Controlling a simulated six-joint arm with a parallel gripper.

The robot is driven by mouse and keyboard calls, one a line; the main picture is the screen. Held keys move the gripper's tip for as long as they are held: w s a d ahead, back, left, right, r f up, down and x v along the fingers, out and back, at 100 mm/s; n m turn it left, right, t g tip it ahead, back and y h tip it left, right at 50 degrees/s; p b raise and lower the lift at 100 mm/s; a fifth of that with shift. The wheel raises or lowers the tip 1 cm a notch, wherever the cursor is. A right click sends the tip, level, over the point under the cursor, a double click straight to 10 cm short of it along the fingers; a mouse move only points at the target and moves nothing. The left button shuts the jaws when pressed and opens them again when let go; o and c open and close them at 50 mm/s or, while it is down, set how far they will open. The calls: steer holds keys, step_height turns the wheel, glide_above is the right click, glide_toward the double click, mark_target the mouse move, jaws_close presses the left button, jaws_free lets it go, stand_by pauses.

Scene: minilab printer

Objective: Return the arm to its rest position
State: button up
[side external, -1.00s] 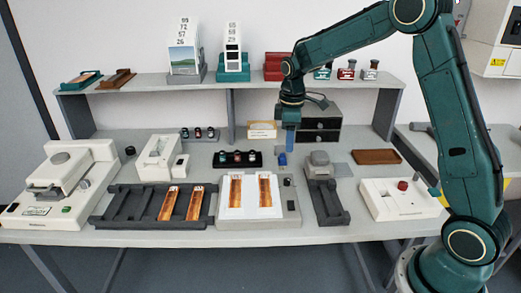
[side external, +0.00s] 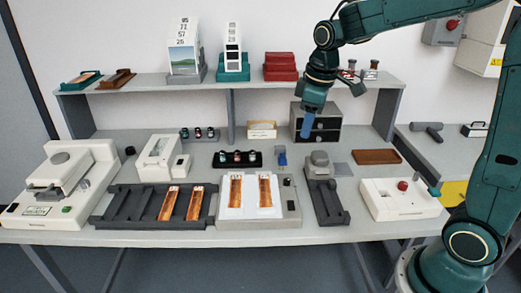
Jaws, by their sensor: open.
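My gripper (side external: 307,128) hangs from the green arm in front of the black drawer cabinet (side external: 327,124). It points down, with blue fingers, and is open. Nothing shows between its fingers, and it is clear of the bench top (side external: 220,236). The forearm reaches in from the upper right, above the shelf.
A shelf (side external: 150,86) runs along the back with printed cards, a red stack (side external: 281,67) and small bottles. On the bench are a black rack (side external: 130,205) with film strips, a white light panel (side external: 250,213), a white box (side external: 400,199) and a brown tray (side external: 376,157).

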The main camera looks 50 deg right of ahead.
steer(key=s+a+r+m+t, duration=0.1)
steer(key=s+a+m, duration=0.1)
steer(key=s, duration=0.8)
steer(key=s+a+r+m+t, duration=0.2)
steer(key=s+a, duration=0.1)
steer(key=s, duration=0.7)
steer(key=shift+a+m+t, duration=0.15)
steer(key=shift+m+t, duration=0.15)
steer(key=shift+m, duration=0.1)
